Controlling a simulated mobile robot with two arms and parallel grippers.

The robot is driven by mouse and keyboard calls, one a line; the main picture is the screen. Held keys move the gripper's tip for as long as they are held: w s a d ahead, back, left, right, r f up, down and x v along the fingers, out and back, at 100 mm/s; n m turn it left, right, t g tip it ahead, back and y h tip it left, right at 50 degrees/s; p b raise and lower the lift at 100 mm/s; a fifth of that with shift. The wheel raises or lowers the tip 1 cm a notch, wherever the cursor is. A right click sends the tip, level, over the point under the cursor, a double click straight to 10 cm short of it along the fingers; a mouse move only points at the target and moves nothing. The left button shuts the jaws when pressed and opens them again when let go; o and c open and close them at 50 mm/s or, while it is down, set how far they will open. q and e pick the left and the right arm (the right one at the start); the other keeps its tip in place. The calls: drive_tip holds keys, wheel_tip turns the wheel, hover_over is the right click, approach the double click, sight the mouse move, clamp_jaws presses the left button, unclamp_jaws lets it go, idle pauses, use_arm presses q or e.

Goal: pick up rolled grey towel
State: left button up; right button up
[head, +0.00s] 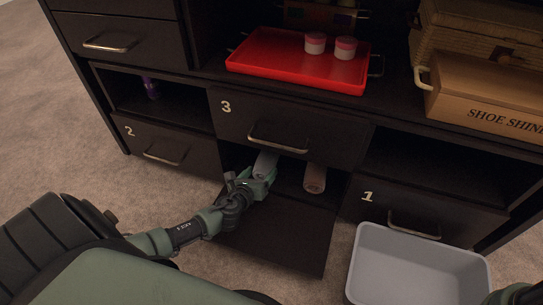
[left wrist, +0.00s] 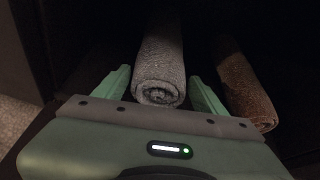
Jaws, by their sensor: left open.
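The rolled grey towel (head: 265,163) lies inside the dark open compartment below the drawer marked 3. In the left wrist view the grey towel (left wrist: 160,62) points away from me, with its spiral end nearest. My left gripper (head: 262,176) is open at the towel's near end. In the left wrist view its green fingers (left wrist: 160,92) stand on either side of the towel, with a visible gap at least on the right. My right gripper cannot be made out; only a bit of green shows at the lower right corner of the head view.
A rolled brown towel (head: 315,178) lies to the right in the same compartment, also in the left wrist view (left wrist: 246,88). A dark flap (head: 290,237) hangs open below. A grey bin (head: 418,262) stands at right. A red tray (head: 285,66) with two small jars sits above.

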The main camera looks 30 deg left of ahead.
sight(266, 163)
use_arm(q)
drive_tip(key=b+x, duration=0.1)
drive_tip(key=x, duration=0.1)
drive_tip(key=b+x, duration=0.2)
drive_tip(key=x, duration=0.1)
drive_tip(key=shift+r, duration=0.25)
drive_tip(key=shift+w+a+b, duration=0.15)
drive_tip(key=shift+w+b, duration=0.15)
drive_tip(key=shift+w, duration=0.15)
drive_tip(key=c, duration=1.2)
drive_tip(key=shift+r, duration=0.15)
